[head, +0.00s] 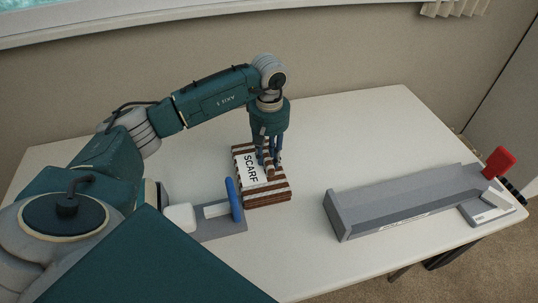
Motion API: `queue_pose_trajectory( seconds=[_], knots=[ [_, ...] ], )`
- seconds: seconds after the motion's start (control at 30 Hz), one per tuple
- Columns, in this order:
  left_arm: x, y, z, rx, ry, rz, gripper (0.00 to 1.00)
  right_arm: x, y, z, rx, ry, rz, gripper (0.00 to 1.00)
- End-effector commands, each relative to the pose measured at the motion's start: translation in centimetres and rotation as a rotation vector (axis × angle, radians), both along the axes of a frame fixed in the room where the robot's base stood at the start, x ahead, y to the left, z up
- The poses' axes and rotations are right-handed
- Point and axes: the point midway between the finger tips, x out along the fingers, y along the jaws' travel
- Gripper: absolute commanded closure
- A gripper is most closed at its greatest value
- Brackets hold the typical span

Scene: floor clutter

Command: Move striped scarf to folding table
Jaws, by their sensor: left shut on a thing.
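The striped scarf (268,195) is a folded brown and white block with a white label reading SCARF. It is at the white folding table (330,130), near the middle of the head view. My left gripper (270,168) points down from above and is shut on the scarf. Its fingers cover part of the scarf's right side. I cannot tell whether the scarf rests fully on the tabletop or is held slightly above it. My right gripper is not in view.
A long grey tray (335,216) lies on the table's right side, with a red-headed item (499,162) at its far end. A grey piece with a blue paddle-like part (234,200) lies left of the scarf. The table's back middle is clear.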

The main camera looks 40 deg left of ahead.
Motion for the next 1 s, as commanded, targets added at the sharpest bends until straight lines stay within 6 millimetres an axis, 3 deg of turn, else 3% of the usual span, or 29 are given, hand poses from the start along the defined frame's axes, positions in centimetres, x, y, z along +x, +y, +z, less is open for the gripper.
queue_pose_trajectory(
  seconds=[0.4, 0.43, 0.5, 0.83, 1.0],
  knots=[
    [0.0, 0.1, -1.0, 0.001, -0.002, 0.0, 1.0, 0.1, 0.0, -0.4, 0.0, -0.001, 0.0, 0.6],
    [0.0, 0.1, -0.8, 0.002, -0.001, 0.0, 0.67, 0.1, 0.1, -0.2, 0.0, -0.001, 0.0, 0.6],
    [0.0, 0.1, -0.8, 0.001, -0.001, 0.0, 0.53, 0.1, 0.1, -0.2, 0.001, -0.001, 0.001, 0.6],
    [0.0, 0.1, -0.5, 0.001, -0.001, 0.001, 0.53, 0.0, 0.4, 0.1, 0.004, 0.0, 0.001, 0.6],
    [0.2, 0.1, 1.4, 0.001, -0.006, 0.0, 0.53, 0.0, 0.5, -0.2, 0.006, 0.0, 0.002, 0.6]
  ],
)
